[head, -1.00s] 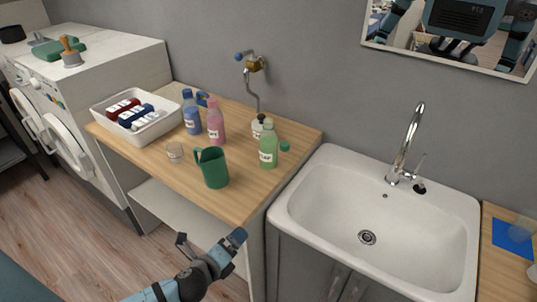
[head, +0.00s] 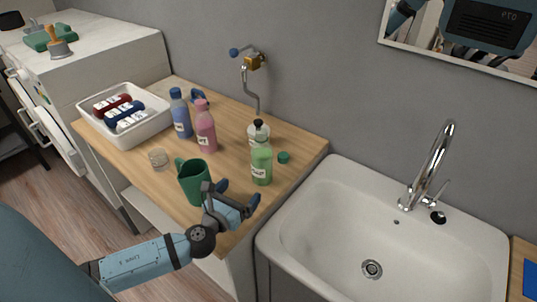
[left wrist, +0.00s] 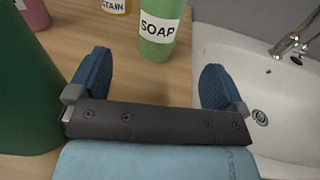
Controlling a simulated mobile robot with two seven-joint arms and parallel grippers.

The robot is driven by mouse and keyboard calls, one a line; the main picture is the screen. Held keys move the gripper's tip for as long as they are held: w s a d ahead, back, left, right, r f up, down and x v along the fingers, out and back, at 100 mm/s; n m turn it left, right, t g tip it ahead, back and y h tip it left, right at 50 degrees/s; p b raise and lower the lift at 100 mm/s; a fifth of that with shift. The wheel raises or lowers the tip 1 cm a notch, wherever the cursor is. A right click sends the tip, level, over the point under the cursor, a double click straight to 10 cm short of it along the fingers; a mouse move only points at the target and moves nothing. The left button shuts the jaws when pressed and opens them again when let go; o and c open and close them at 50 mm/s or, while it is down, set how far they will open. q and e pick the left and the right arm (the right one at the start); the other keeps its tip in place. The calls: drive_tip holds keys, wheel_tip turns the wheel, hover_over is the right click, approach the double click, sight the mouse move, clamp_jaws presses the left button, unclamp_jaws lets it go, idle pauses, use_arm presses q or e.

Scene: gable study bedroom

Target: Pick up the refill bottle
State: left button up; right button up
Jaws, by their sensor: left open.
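No label in view reads "refill". A green bottle (head: 261,166) stands upright near the counter's right edge; its label reads SOAP in the left wrist view (left wrist: 158,30). A blue bottle (head: 181,116), a pink bottle (head: 205,128) and a black-capped bottle (head: 258,131), partly hidden behind the green one, also stand there. My left gripper (head: 238,194) is open and empty over the counter's front edge, just in front of the green bottle. In the left wrist view, the green bottle shows beyond and between the two fingers (left wrist: 155,82), not touching them. My right gripper is out of view.
A green jug (head: 192,183) stands close to the left of my left gripper. A small clear cup (head: 158,158), a white bin (head: 140,130) and a green cap (head: 283,157) are on the wooden counter. The sink (head: 330,225) is to the right.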

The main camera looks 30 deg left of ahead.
sight(256, 170)
use_arm(q)
drive_tip(key=w, duration=0.4)
drive_tip(key=shift+w+a+r+p, duration=0.15)
drive_tip(key=shift+a+r+p, duration=0.05)
drive_tip(key=shift+r+p, duration=0.2)
drive_tip(key=shift+w+f, duration=0.25)
drive_tip(key=shift+w, duration=0.95)
drive_tip(key=shift+w+a, duration=0.1)
drive_tip(key=shift+w, duration=0.4)
drive_tip(key=w+p, duration=0.1)
drive_tip(key=w, duration=0.3)
drive_tip(key=shift+w+a, duration=0.15)
drive_tip(key=shift+w, duration=0.25)
drive_tip(key=shift+s, duration=0.1)
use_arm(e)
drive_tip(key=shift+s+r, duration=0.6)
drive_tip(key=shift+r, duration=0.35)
use_arm(q)
drive_tip(key=c, duration=1)
drive_tip(key=shift+c, duration=1.1)
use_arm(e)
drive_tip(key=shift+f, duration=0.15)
use_arm(q)
drive_tip(key=shift+r, duration=0.15)
